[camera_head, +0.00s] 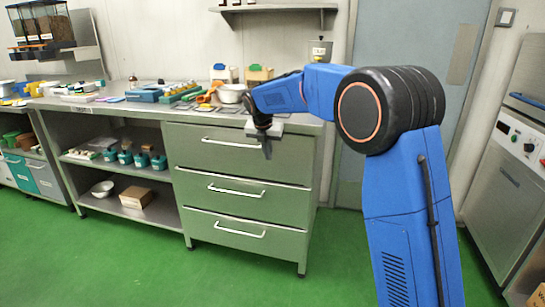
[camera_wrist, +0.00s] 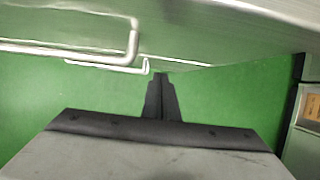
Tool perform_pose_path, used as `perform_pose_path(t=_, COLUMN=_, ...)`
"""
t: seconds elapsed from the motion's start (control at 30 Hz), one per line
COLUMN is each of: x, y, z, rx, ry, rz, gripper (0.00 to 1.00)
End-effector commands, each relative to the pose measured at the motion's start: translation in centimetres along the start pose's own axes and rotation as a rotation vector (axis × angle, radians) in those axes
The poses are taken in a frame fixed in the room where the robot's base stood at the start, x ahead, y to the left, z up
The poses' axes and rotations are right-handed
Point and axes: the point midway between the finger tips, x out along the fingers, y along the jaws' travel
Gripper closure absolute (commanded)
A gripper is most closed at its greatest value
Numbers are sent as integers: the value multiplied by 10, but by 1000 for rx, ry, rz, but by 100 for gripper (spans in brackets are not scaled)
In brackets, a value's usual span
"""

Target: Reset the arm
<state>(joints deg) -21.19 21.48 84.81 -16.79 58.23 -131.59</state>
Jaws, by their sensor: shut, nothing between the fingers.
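My gripper (camera_head: 266,149) hangs from my blue arm in front of the drawer unit (camera_head: 240,150), near the counter's front edge and pointing down. In the wrist view the two dark fingers of my gripper (camera_wrist: 161,82) are together with nothing between them. Beyond them are the green floor and the drawer fronts with bent metal handles (camera_wrist: 132,45). In the head view all three drawers look closed, and the top drawer's handle (camera_head: 230,143) is to the left of my gripper.
The counter (camera_head: 120,104) holds a white bowl (camera_head: 231,93), blue and green trays and small items. The shelves below hold teal-and-white containers and a cardboard box (camera_head: 136,197). A grey door (camera_head: 405,40) is behind my arm; a metal machine (camera_head: 508,180) stands right. The green floor in front is clear.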

Motion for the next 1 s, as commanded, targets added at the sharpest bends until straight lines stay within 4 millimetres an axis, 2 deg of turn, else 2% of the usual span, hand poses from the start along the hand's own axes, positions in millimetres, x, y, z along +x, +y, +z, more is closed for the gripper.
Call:
perform_pose_path(t=0.1, x=-24, y=1, z=-1, rx=-2, ry=1, rz=0, gripper=100)
perform_pose_path(t=0.3, x=-57, y=1, z=-2, rx=-2, ry=3, rz=0, gripper=100)
perform_pose_path(t=0.6, x=-80, y=-5, z=-4, rx=23, ry=6, rz=-1, gripper=100)
perform_pose_path(t=0.67, x=-85, y=-14, z=-7, rx=62, ry=7, rz=2, gripper=100)
perform_pose_path(t=0.77, x=-98, y=-39, z=-14, rx=177, ry=9, rz=8, gripper=100)
perform_pose_path(t=1.0, x=-133, y=-116, z=-49, rx=567, ry=24, rz=23, gripper=100)
